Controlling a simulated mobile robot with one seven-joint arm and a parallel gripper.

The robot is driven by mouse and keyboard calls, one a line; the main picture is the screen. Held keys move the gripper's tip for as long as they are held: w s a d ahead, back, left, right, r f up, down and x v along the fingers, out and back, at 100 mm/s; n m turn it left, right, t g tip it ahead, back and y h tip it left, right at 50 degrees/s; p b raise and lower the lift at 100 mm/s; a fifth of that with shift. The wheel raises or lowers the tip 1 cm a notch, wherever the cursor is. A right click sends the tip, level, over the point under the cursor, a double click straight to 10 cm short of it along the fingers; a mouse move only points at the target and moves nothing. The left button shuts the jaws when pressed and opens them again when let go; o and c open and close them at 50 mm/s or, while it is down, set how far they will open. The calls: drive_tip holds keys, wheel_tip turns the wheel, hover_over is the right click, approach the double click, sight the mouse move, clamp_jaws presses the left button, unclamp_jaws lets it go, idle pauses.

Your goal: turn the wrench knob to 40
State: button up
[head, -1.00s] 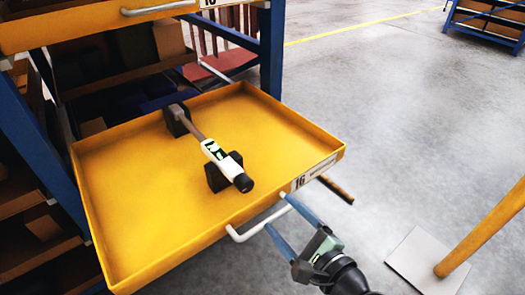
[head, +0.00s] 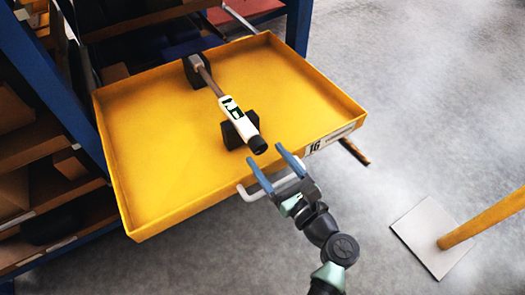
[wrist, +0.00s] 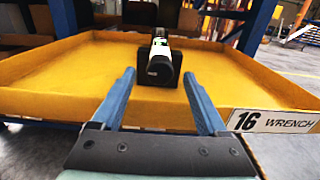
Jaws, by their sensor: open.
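In the wrist view the knob (wrist: 159,72) faces me, ahead of and between my fingers. My gripper (head: 270,164) is open and empty, with blue fingers over the drawer's front edge, short of the knob. The scale's numbers are too small to read.
The drawer's white handle (head: 253,194) is just below my gripper. A label (wrist: 273,121) reading "16 WRENCH" is on the drawer front. A yellow post on a pale base plate (head: 432,236) stands at the right. Blue shelving (head: 48,84) is at the left.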

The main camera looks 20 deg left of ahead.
sight(261, 149)
drive_tip(key=shift+x, duration=1.55)
drive_tip(key=shift+c, duration=0.2)
clamp_jaws()
